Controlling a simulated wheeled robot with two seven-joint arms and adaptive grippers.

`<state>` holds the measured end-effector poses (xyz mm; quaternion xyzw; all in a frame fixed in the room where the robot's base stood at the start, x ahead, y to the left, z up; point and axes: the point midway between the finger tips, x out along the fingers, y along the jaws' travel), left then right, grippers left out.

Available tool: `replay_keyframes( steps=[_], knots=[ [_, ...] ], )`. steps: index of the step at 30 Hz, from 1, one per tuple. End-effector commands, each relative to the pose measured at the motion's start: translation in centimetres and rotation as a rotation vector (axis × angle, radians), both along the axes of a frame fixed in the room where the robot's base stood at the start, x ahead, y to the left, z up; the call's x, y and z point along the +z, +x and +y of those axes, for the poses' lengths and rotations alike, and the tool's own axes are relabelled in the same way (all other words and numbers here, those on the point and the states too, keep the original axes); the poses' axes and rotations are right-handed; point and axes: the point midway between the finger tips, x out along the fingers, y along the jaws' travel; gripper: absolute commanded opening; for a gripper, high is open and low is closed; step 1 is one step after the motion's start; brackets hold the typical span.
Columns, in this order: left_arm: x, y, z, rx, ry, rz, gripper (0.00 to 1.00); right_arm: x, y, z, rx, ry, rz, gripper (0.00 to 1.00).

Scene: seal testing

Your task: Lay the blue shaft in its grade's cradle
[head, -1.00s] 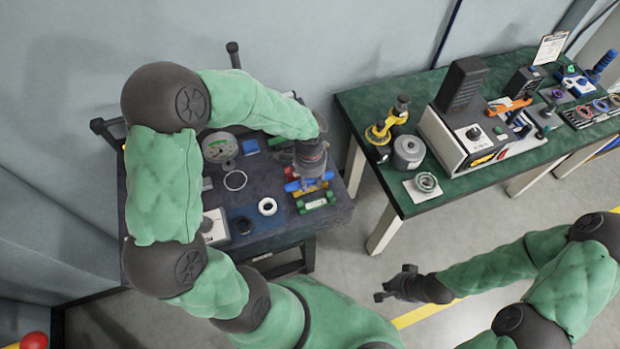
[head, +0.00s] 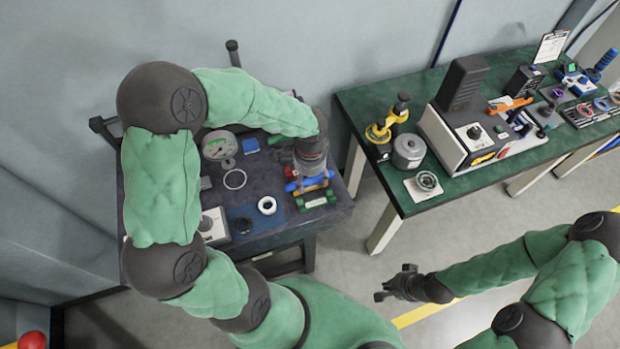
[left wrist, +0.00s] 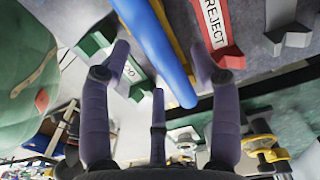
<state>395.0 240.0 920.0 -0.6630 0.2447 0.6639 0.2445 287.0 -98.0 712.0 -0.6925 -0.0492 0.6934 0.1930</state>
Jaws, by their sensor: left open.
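The blue shaft (head: 309,184) is at the right side of the dark table, below my left gripper (head: 312,170). In the left wrist view the blue shaft (left wrist: 158,42) runs between the spread, open fingers (left wrist: 162,62). A yellow cradle (left wrist: 178,30) lies along its right side, and a red cradle marked REJECT (left wrist: 212,25) is further right. A green cradle (left wrist: 133,75) with a partly hidden label is on the left. It also shows in the head view (head: 318,199). Whether the shaft rests in the yellow cradle cannot be told. My right gripper (head: 392,286) hangs over the floor; its jaws are unclear.
The dark table also holds a round gauge (head: 217,146), a thin ring (head: 235,180), a white ring (head: 267,205) on a blue mat and a small blue block (head: 250,145). A green bench (head: 450,190) with instruments stands to the right, across a gap.

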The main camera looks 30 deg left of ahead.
Motion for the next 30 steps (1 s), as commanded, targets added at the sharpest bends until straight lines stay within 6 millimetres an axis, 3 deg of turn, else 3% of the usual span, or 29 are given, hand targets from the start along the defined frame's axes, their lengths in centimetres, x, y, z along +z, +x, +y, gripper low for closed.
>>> replay_keyframes(
  steps=[15,21,30],
  knots=[
    [9.4,0.1,0.0,0.000,0.000,-0.005,0.62,0.0,0.0,0.0,0.000,0.000,0.000,0.00],
    [10.9,0.1,0.0,0.000,-0.001,-0.002,0.62,0.0,0.0,0.0,0.000,0.000,0.000,0.00],
    [11.1,0.1,0.0,0.000,-0.001,-0.002,0.62,0.0,0.0,0.0,0.000,0.000,0.000,0.00]
  ],
)
